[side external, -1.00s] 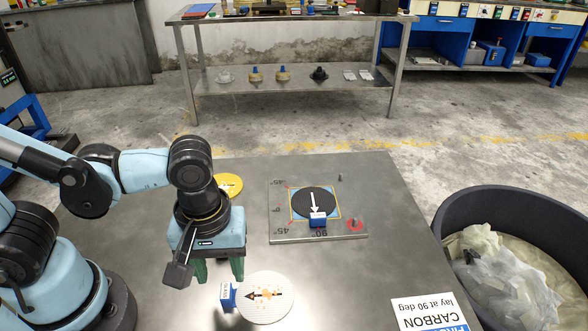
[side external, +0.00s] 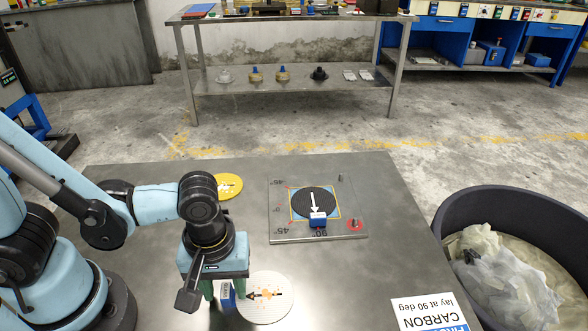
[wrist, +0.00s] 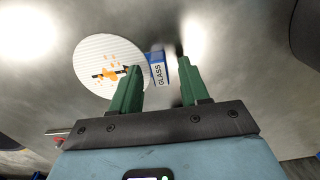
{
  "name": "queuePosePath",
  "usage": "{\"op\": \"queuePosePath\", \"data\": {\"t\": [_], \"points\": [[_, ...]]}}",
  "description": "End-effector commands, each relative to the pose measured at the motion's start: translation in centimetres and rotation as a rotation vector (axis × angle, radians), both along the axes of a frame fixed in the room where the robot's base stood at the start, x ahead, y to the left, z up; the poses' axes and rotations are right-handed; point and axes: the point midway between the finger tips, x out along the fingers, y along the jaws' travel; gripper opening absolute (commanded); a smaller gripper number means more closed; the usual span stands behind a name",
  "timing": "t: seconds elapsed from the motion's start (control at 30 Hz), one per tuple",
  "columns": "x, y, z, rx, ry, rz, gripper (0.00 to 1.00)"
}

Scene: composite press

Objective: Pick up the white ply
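The white ply (side external: 270,309) is a round ribbed disc with orange marks and a dark arrow, lying on the metal table at the near edge. Its blue and white tab (side external: 226,294) sticks out on the left. The wrist view shows the ply (wrist: 92,62) and the tab, which reads GLASS (wrist: 158,70). My gripper (side external: 224,290) has green fingers and is low over the tab. In the wrist view my gripper (wrist: 158,66) is open, with the tab appearing between the fingers. I cannot tell if either finger touches it.
A plate (side external: 282,233) with angle marks and pegs holds a black ply (side external: 300,203) with a blue tab. A yellow ply (side external: 228,186) lies behind my gripper. A CARBON, lay at 90 deg sign (side external: 428,313) is at front right. A dark bin (side external: 448,212) stands at right.

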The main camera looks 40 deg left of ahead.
Motion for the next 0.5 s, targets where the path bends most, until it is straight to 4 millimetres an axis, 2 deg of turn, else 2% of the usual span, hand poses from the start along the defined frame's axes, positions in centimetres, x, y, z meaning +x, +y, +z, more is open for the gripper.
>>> {"op": "queuePosePath", "data": {"t": [0.03,0.27,0.5], "points": [[0.00,0.00,0.01,0.000,0.000,0.000,0.37],[0.00,0.00,0.01,0.000,0.000,0.000,0.01],[0.00,0.00,0.02,0.000,0.000,0.000,0.00]]}}
